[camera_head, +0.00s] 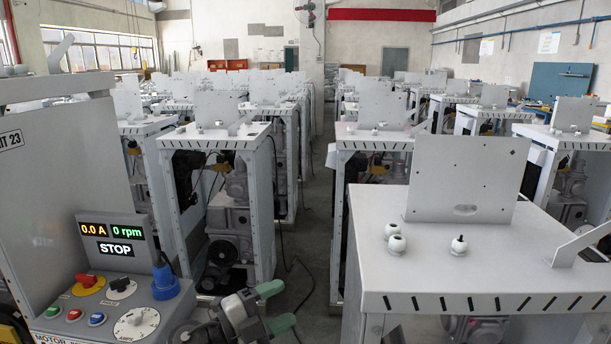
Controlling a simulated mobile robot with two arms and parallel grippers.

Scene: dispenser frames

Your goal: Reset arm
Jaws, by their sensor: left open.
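My left gripper (277,306) is at the bottom, left of centre. Its two green-tipped fingers are apart, with nothing between them. My right gripper is not in view.
The box's display (113,236) reads 0.0 A, 0 rpm, STOP. It carries a red switch (86,281), a dial (137,323), buttons and a blue plug (165,281). A white cabinet (470,268) stands close at right.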

